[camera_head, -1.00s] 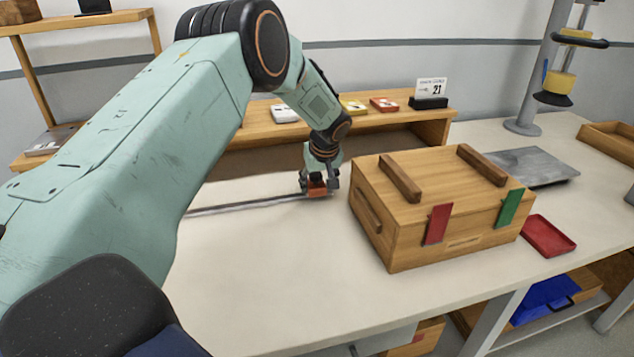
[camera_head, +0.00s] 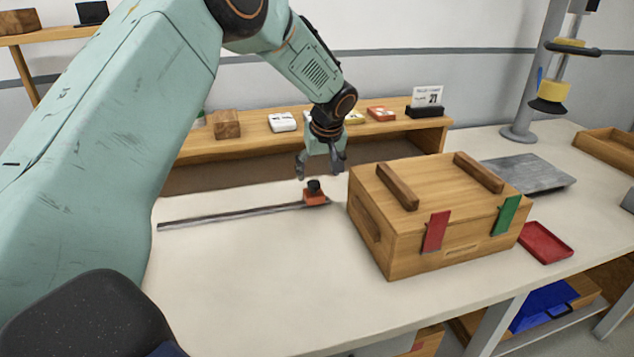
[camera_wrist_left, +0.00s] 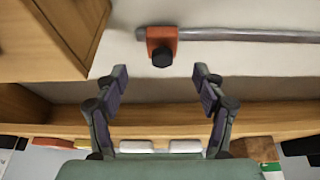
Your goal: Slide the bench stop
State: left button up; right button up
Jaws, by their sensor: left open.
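The bench stop (camera_head: 315,197) is a small orange block with a black knob on top. It sits at the right end of a thin grey rail (camera_head: 235,216) that lies on the white bench, close to the wooden crate. My left gripper (camera_head: 321,177) is open and empty, raised a little above and behind the stop, apart from it. In the left wrist view, the stop (camera_wrist_left: 162,45) lies beyond the open fingertips (camera_wrist_left: 160,75), with the rail (camera_wrist_left: 250,35) running off to the right. My right gripper is not in view.
A wooden crate (camera_head: 405,225) with red and green tabs stands just right of the stop. A wooden shelf (camera_head: 250,146) with small boxes is behind the gripper. A red tray (camera_head: 546,243) and a grey plate (camera_head: 530,173) lie farther right.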

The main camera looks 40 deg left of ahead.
pick_arm(q)
jog(key=shift+v, duration=1.55)
jog(key=shift+d, duration=0.1)
